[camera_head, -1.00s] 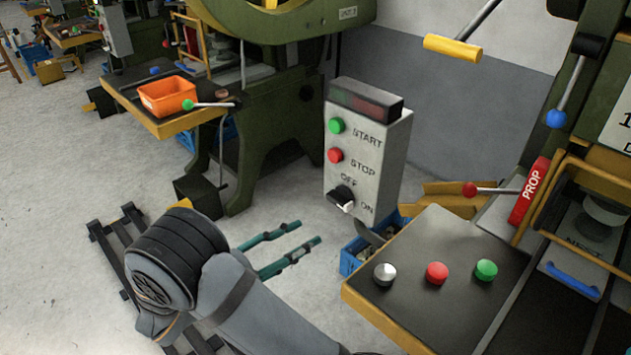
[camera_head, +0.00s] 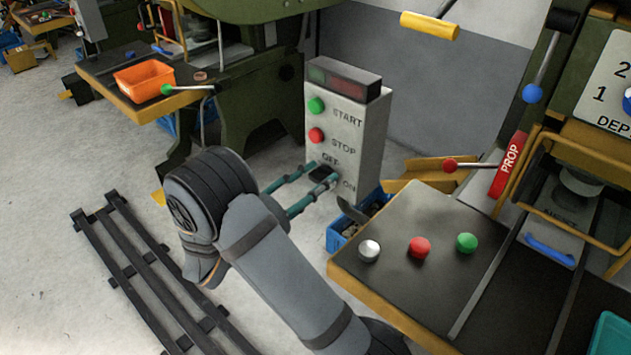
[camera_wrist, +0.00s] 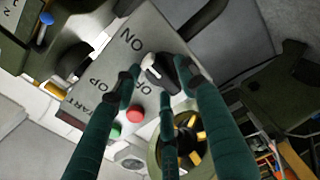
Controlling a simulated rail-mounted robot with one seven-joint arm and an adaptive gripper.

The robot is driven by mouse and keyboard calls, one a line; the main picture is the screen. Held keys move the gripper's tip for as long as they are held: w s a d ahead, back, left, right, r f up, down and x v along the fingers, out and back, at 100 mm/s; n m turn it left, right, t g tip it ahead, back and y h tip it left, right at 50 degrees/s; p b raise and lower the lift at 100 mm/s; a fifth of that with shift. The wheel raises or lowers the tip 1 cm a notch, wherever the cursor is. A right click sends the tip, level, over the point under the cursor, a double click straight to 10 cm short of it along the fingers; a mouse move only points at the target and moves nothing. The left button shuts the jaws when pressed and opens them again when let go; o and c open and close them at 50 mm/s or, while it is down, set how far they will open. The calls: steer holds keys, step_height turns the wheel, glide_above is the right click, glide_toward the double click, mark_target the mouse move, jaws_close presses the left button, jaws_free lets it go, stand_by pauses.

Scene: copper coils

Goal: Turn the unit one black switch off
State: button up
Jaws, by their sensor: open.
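The grey control box (camera_head: 362,135) carries a green START button (camera_head: 317,105), a red STOP button (camera_head: 317,135) and a black rotary switch (camera_head: 321,174) between the labels OFF and ON. In the wrist view the black switch (camera_wrist: 160,72) has a white mark on its handle. My gripper (camera_head: 322,173) is open, its teal fingers reaching to the front of the box at the switch. In the wrist view my gripper (camera_wrist: 160,78) has fingertips on both sides of the switch. I cannot tell whether they touch it. The fingers partly hide the switch in the head view.
A black-topped table (camera_head: 440,225) with silver, red and green buttons stands right of the box. A blue crate (camera_head: 343,236) sits beside the box's lower right. An orange bin (camera_head: 145,80) rests on a bench at the left.

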steer(key=c, duration=0.3)
jaws_close()
stand_by(0.3)
